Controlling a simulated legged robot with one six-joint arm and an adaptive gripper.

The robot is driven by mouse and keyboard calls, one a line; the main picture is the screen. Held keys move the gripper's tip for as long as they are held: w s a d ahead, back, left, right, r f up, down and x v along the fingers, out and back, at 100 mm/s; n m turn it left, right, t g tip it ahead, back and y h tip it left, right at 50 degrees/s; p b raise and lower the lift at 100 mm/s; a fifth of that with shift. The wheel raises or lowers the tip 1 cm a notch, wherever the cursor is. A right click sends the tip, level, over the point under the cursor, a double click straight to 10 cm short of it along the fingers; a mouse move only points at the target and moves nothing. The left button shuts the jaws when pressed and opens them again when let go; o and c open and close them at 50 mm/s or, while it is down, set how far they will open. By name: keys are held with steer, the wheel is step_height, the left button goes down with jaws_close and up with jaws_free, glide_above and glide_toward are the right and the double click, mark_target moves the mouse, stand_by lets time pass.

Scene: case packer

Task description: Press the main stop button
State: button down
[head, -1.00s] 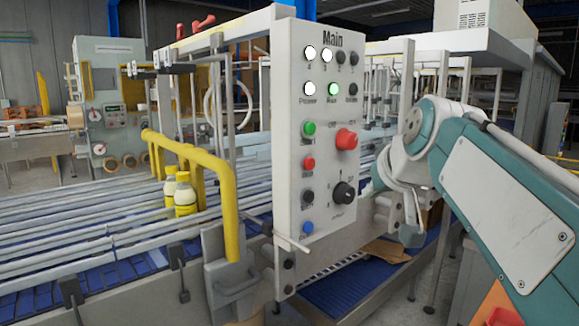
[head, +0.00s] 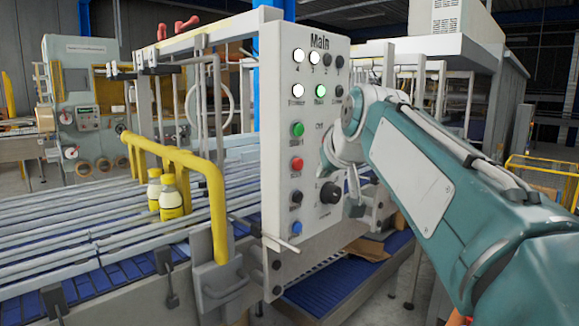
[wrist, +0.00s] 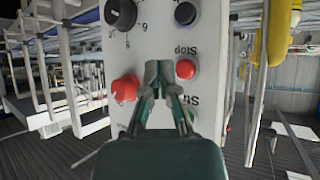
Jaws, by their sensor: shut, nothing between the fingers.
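The panel labelled Main (head: 277,60) stands upright in the head view. Its red stop button (head: 297,164) sits in the left column, below the green button (head: 297,129). In the wrist view the panel appears turned over, and the red stop button (wrist: 185,69) with its Stop label lies just right of my fingertips. My gripper (wrist: 158,68) is shut and empty in front of the panel, between the stop button and the large red rotary knob (wrist: 125,89). Whether the fingertips touch the panel cannot be told. In the head view my arm hides the red knob.
A black knob (head: 330,193), a dark button (head: 297,197) and a blue button (head: 296,228) are also on the panel. A yellow rail (head: 215,200) and yellow bottles (head: 171,198) on the conveyor stand left of it.

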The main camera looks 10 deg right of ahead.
mark_target(298, 164)
steer(key=w, duration=0.1)
steer(key=w+a, duration=0.1)
steer(key=w, duration=0.1)
steer(key=shift+w+a, duration=0.15)
steer(key=shift+w, duration=0.05)
stand_by(0.6)
steer(key=shift+a, duration=0.2)
steer(key=shift+w, duration=0.1)
stand_by(0.5)
steer(key=shift+w+a, duration=0.1)
steer(key=shift+w, duration=0.1)
